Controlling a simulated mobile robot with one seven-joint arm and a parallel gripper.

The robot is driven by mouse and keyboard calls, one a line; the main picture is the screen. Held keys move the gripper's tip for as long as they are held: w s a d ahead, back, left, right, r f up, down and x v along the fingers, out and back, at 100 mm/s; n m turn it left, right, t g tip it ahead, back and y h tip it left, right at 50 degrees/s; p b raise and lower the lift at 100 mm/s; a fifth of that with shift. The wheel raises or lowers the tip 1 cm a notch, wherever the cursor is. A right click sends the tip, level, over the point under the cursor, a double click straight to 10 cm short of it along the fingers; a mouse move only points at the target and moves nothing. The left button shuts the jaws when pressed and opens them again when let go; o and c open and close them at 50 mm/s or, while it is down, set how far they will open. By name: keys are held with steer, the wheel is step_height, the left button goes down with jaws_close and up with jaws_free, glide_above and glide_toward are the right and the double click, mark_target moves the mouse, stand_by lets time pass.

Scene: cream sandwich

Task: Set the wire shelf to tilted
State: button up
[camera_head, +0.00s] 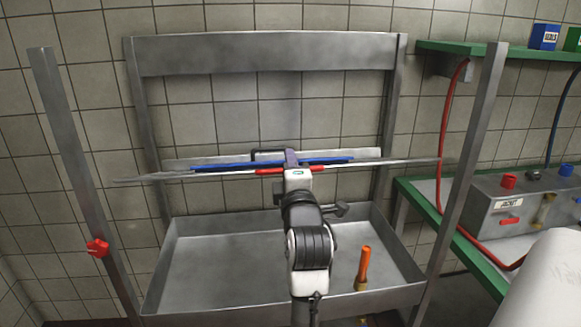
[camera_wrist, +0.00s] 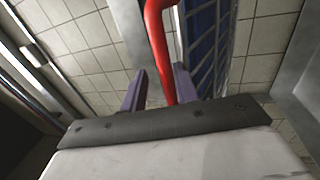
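The wire shelf (camera_head: 345,161) shows almost edge-on in the head view, as a thin blue and grey band across the metal frame. Its tilt is hard to judge from this angle. A red handle bar (camera_head: 272,171) runs along its front edge. In the wrist view the blue wire grid (camera_wrist: 207,45) is at upper right, beside the red bar (camera_wrist: 160,45). My gripper (camera_wrist: 160,85) is at the bar, its two purple fingers apart on either side of it. A gap shows between the left finger and the bar. My arm hides part of the shelf's middle in the head view.
A metal basin (camera_head: 225,280) lies below the shelf, with an orange-handled tool (camera_head: 364,268) standing in it. Metal posts stand at both sides; the left one bears a red knob (camera_head: 97,248). A green-edged bench (camera_head: 470,248) with a control box (camera_head: 520,205) is at right.

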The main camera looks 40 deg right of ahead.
steer(key=shift+w+f, duration=0.1)
steer(key=shift+w, duration=0.05)
steer(key=shift+f, duration=0.1)
steer(key=b+v, duration=1.1)
steer(key=v, duration=0.3)
steer(key=shift+r, duration=0.25)
steer(key=shift+d, duration=0.1)
